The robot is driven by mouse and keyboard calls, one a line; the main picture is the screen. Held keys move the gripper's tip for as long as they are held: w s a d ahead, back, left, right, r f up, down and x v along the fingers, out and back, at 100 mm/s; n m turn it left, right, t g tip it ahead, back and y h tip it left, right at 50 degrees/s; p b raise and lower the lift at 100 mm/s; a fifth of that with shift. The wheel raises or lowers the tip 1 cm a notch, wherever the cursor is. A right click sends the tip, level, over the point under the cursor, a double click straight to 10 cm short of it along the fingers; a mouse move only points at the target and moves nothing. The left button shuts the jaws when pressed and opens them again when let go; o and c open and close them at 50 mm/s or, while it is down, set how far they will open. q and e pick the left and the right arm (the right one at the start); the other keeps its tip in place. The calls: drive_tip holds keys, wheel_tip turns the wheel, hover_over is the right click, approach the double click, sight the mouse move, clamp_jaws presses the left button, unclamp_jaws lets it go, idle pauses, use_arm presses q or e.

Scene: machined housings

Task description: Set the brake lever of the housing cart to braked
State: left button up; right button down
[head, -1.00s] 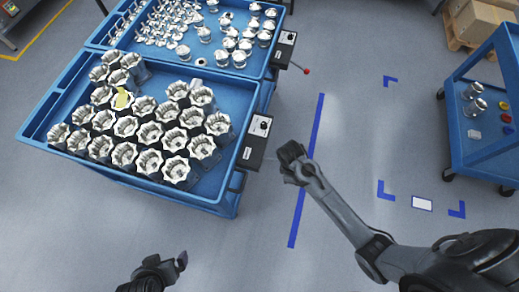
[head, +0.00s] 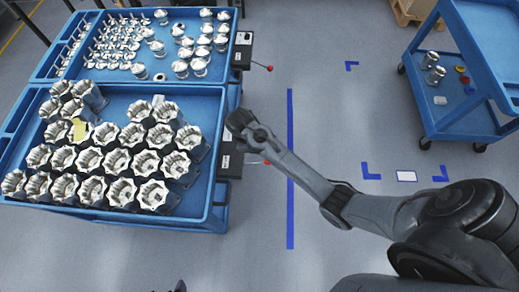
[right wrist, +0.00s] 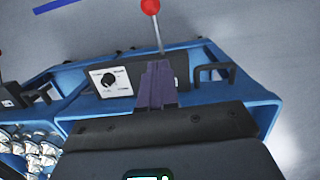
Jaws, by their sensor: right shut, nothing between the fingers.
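The housing cart (head: 120,216) is blue and carries rows of silver and black machined housings. On its right side is a black brake box (head: 229,163), largely under my right gripper. In the right wrist view the red knob (right wrist: 150,6) sits on a thin rod pointing up, beyond my fingers, and a white dial plate (right wrist: 111,81) is on the box. My right gripper (head: 236,120) is shut and empty over the box; its fingers (right wrist: 157,85) hide the rod's base. Only a tip of my left gripper (head: 180,286) shows.
A second blue cart (head: 238,15) with metal parts stands behind, with its own red-knobbed lever (head: 269,68). A blue trolley (head: 455,122) stands at the right. Open grey floor with blue tape (head: 290,215) lies between them.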

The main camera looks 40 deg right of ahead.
approach(263, 162)
wheel_tip(263, 162, down, 3)
drive_tip(key=w+a, duration=0.2)
drive_tip(key=s+d+f, duration=0.1)
drive_tip(key=s+d, duration=0.1)
drive_tip(key=shift+s+d+f, duration=0.1)
drive_tip(key=shift+d+f, duration=0.25)
drive_tip(key=shift+f, duration=0.05)
drive_tip(key=shift+f, duration=0.1)
